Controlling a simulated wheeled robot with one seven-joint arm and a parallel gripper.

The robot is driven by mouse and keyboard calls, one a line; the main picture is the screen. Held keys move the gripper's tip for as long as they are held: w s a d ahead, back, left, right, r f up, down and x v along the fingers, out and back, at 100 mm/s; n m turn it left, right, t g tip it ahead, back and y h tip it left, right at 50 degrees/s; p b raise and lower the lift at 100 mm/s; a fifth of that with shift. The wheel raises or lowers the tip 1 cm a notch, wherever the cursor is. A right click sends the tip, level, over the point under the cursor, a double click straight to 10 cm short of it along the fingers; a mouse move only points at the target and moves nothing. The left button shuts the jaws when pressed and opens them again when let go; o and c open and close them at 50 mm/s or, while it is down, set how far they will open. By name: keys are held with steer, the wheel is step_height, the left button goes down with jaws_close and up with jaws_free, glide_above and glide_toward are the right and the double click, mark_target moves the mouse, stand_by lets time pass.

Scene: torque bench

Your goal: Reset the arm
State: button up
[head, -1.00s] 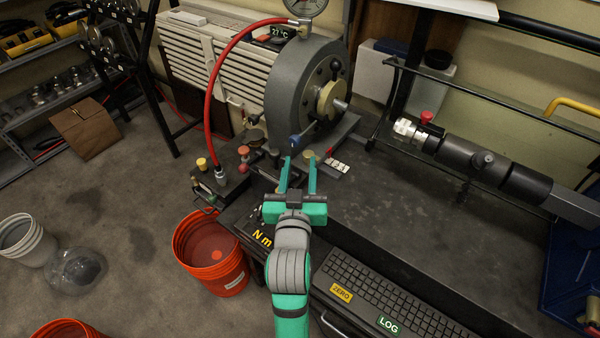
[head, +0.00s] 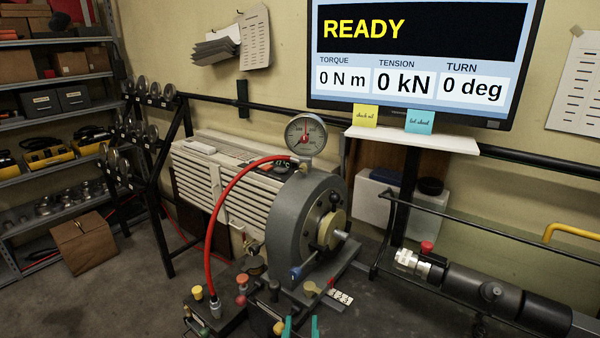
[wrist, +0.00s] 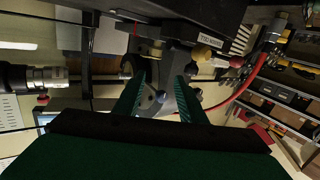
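My gripper (head: 301,328) shows only as two teal fingertips at the bottom edge of the head view, in front of the grey round torque machine (head: 290,225). The rest of my arm is below that view. In the wrist view my gripper (wrist: 161,92) has its two fingers spread apart with nothing held between them. The machine appears beyond the fingers there, and the scene looks upside down. The monitor (head: 420,60) reads READY, 0 N m, 0 kN and 0 deg.
A red hose (head: 218,215) arches from the gauge (head: 306,136) to a fitting on the bench. Coloured knobs stand left of the fingertips. A dark cylindrical tool (head: 490,290) lies at the right. Shelves (head: 50,130) stand at the far left.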

steer(key=s+f+g+y, duration=0.1)
steer(key=s+f, duration=1.2)
steer(key=s, duration=0.2)
steer(key=s+f, duration=0.2)
steer(key=s, duration=1.8)
steer(key=shift+a+g, duration=0.2)
steer(key=shift+g, duration=0.2)
steer(key=shift+s+f, duration=0.1)
steer(key=shift+s, duration=0.05)
steer(key=shift+c, duration=0.6)
